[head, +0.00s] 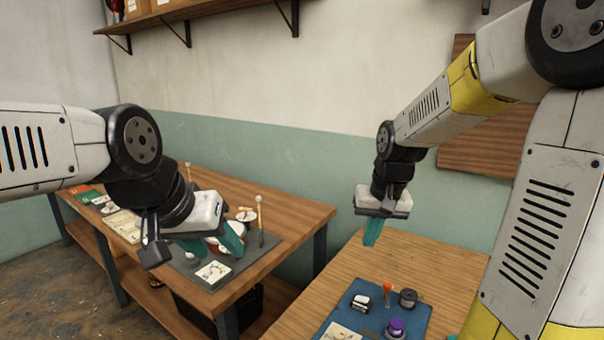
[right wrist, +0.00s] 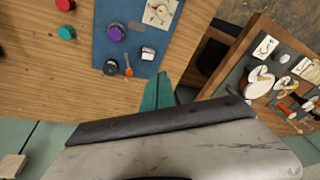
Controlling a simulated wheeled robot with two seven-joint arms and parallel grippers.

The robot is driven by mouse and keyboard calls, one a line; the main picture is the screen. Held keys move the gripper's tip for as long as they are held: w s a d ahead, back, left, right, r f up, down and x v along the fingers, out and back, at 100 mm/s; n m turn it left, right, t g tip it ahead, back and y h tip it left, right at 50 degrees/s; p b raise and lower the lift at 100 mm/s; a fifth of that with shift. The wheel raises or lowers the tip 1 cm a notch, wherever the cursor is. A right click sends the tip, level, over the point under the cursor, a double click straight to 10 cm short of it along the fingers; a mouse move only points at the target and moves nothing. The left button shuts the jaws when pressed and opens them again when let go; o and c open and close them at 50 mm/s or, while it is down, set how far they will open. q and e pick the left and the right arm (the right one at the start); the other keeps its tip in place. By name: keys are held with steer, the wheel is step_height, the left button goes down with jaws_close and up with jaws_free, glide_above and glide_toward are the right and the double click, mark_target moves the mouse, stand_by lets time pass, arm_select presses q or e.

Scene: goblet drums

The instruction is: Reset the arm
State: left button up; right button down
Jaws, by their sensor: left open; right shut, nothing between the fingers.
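My left gripper (head: 226,242) has teal fingers and hangs open over the front part of the left table, hiding part of a grey mat (head: 258,250). My right gripper (head: 373,232) is shut and empty, pointing down in the air above the far left part of the right table. Its teal fingers (right wrist: 157,94) also show in the right wrist view, beside the blue mat (right wrist: 101,44) and apart from the things on it. Both arms are bent.
The right table (head: 330,270) bears the blue mat with a purple-topped item (head: 396,327), a black spool-like item (head: 408,298) and an orange-handled tool (head: 387,290). The left table (head: 290,208) holds cards and small round items. A gap separates the tables; a shelf (head: 190,12) hangs above.

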steer(key=s+r+t, duration=0.1)
steer(key=s+r, duration=0.3)
steer(key=s, duration=0.4)
steer(key=s+a+r+n+t+y, duration=0.1)
steer(key=s+r, duration=0.3)
steer(key=s, duration=0.4)
steer(key=shift+a+r+t, duration=0.15)
steer(key=shift+r+t, duration=0.1)
steer(key=shift+t, duration=0.45)
steer(key=c, duration=2.2)
jaws_free()
